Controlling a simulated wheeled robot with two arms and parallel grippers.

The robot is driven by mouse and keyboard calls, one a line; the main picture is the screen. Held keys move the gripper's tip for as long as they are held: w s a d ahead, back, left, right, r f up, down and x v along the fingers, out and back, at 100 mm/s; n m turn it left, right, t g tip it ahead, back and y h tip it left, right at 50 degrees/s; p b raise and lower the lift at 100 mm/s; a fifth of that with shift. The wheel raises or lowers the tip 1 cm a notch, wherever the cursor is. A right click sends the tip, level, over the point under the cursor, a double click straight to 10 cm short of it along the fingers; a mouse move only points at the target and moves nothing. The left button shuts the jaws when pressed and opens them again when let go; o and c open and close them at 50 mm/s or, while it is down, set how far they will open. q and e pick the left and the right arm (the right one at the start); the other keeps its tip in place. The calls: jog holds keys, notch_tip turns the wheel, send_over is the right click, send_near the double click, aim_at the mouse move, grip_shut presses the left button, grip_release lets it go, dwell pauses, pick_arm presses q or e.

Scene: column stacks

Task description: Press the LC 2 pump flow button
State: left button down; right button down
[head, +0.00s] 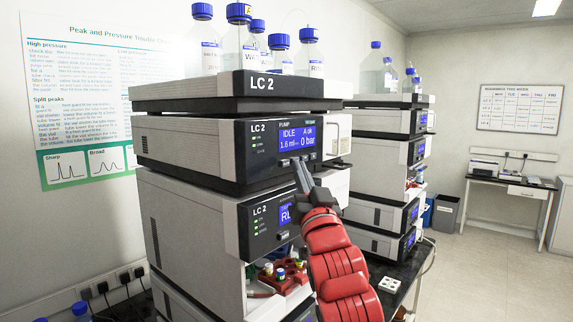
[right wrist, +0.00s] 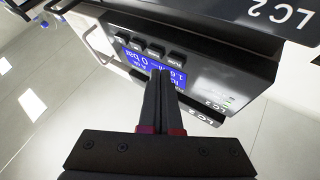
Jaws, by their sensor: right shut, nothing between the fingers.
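The LC 2 pump module (head: 190,145) sits high in the near stack, with a blue screen (head: 297,138) reading IDLE, 1.6 ml and 0 bar. In the right wrist view, turned nearly upside down, a row of dark buttons lies along the screen's edge. The end button nearest the LC 2 lettering (right wrist: 177,57) seems to be the flow button; its label is small. My right gripper (head: 299,165) is shut and empty, its tips just in front of the button row. In the wrist view the tips (right wrist: 160,73) overlap the screen; I cannot tell whether they touch. My left gripper is not in view.
Bottles with blue caps stand on the top tray (head: 240,105). Below the pump is another LC 2 module (head: 205,215), then an open bay with a red vial rack (head: 285,278). A second instrument stack (head: 385,160) stands behind to the right. Open floor lies further right.

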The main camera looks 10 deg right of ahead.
jog(key=shift+w+a+b, duration=0.35)
jog(key=shift+b, duration=0.05)
jog(key=shift+w+a, duration=0.2)
jog(key=shift+w, duration=0.1)
dwell(0.8)
jog(key=shift+s+d+b, duration=0.1)
jog(key=shift+b, duration=0.25)
jog(key=shift+s+d+b, duration=0.35)
jog(key=shift+s+d, duration=0.05)
jog(key=shift+s, duration=0.2)
